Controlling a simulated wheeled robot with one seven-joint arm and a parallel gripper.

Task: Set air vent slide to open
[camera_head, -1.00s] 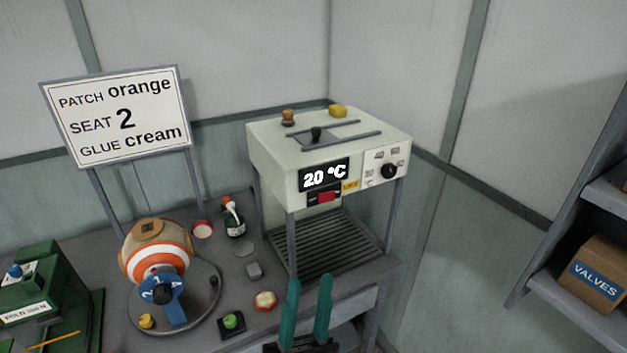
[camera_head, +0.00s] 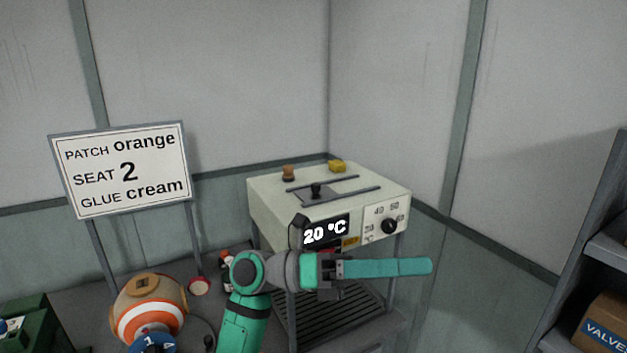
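The air vent slide (camera_head: 316,190) is a small black knob on a grey plate between two rails on top of the cream heater box (camera_head: 275,206). No open or shut marking is readable beside it. My gripper (camera_head: 428,266) is in front of the box and below its top, apart from the slide. Its teal fingers point right and line up edge-on, so their gap is hidden. My wrist and fingers cover the box's lower front and part of the grille under it.
The front has a 20 °C display (camera_head: 326,232) and a black dial (camera_head: 389,226). A striped ball (camera_head: 148,312) and a sign (camera_head: 122,170) are left. Shelves stand right.

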